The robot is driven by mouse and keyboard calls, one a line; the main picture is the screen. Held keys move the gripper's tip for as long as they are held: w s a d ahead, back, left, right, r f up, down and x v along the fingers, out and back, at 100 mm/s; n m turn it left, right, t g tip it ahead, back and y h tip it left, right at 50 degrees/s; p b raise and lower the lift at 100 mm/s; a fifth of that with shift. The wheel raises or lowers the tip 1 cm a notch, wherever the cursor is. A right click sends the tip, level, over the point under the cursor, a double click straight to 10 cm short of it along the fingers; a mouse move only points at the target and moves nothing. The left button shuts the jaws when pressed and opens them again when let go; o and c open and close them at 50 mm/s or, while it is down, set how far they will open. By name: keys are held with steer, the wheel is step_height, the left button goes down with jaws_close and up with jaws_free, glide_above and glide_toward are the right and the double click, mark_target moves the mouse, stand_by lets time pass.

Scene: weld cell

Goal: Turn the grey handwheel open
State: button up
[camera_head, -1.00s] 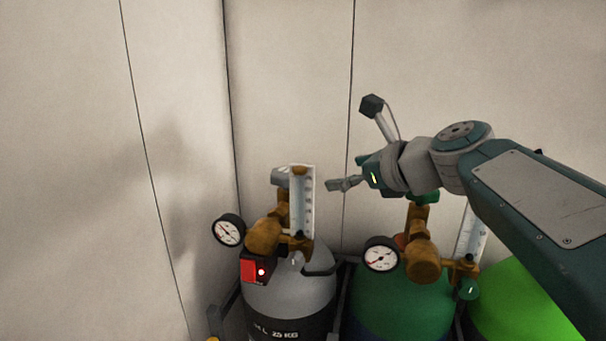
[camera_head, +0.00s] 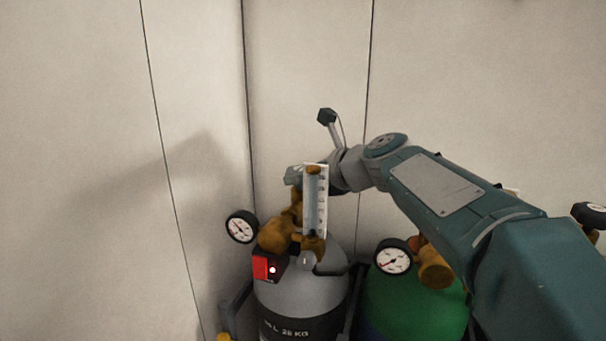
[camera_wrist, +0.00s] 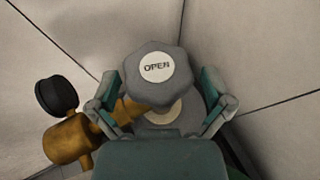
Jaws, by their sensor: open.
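The grey handwheel (camera_wrist: 145,88) has a lobed rim and a white cap marked OPEN. It fills the middle of the wrist view. My gripper (camera_wrist: 161,86) is open, with one finger on each side of the handwheel. Small gaps seem to show beside the rim; I cannot tell whether either finger touches. In the head view the handwheel (camera_head: 292,174) tops the grey cylinder (camera_head: 302,284), partly behind a white flow scale (camera_head: 322,206). That scale hides my fingers there.
A brass regulator (camera_head: 275,236) with a round gauge (camera_head: 241,227) and a red box (camera_head: 262,268) sits at the grey cylinder's top. A green cylinder (camera_head: 412,305) with its own gauge (camera_head: 392,257) stands to the right. Pale walls close off the back.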

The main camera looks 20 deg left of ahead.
steer(key=shift+a+f, duration=0.1)
steer(key=shift+a, duration=0.25)
steer(key=c, duration=0.9)
steer(key=shift+w+d+n+g, duration=0.1)
steer(key=shift+n+g, duration=0.3)
steer(key=n+g, duration=0.1)
steer(key=g, duration=0.1)
steer(key=n+g, duration=0.2)
steer(key=shift+w+n+y, duration=0.2)
steer(key=shift+n+y, duration=0.1)
steer(key=shift+y, duration=0.1)
steer(key=shift+n+g+h, duration=0.4)
steer(key=shift+n+g, duration=1.6)
steer(key=shift+g, duration=0.4)
steer(key=shift+n+g+h, duration=0.3)
steer(key=shift+n+g, duration=0.2)
